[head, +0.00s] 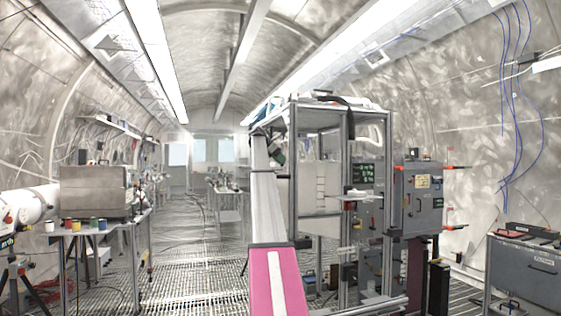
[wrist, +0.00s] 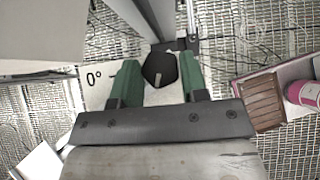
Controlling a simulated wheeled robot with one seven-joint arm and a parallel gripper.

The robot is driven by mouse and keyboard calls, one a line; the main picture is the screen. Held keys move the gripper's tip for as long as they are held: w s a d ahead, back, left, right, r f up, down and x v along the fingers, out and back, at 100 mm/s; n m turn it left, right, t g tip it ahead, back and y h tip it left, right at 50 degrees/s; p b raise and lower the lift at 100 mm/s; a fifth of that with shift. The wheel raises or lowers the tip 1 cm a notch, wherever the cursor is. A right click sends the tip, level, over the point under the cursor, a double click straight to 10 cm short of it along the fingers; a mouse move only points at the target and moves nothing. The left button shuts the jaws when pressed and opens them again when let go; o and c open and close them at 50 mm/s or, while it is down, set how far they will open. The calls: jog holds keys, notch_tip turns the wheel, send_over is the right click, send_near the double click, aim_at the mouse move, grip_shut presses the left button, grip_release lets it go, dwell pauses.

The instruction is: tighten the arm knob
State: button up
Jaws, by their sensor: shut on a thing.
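The arm knob (wrist: 160,70) is a dark, many-sided knob with a pale mark on its face, seen in the middle of the wrist view. It sits at the edge of a pale plate (wrist: 96,99) printed "0°" with a short dark line. My gripper (wrist: 158,68) has green fingers, one on each side of the knob, and is shut on it. The knob's base and the exact contact faces are partly hidden. In the head view I cannot make out the knob.
A metal post (wrist: 153,18) rises close behind the knob. A frame of metal posts (head: 293,170) with a grey box (head: 423,200) stands right of centre. A table with coloured jars (head: 100,226) is at left, and a grey cabinet (head: 527,272) at right. The grated aisle (head: 190,260) is largely clear.

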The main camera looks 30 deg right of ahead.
jog(key=shift+w+d+m+g+y, duration=0.15)
jog(key=shift+m+g+y, duration=0.35)
jog(key=shift+m+g, duration=0.95)
jog(key=shift+m, duration=0.45)
jog(key=o, duration=0.9)
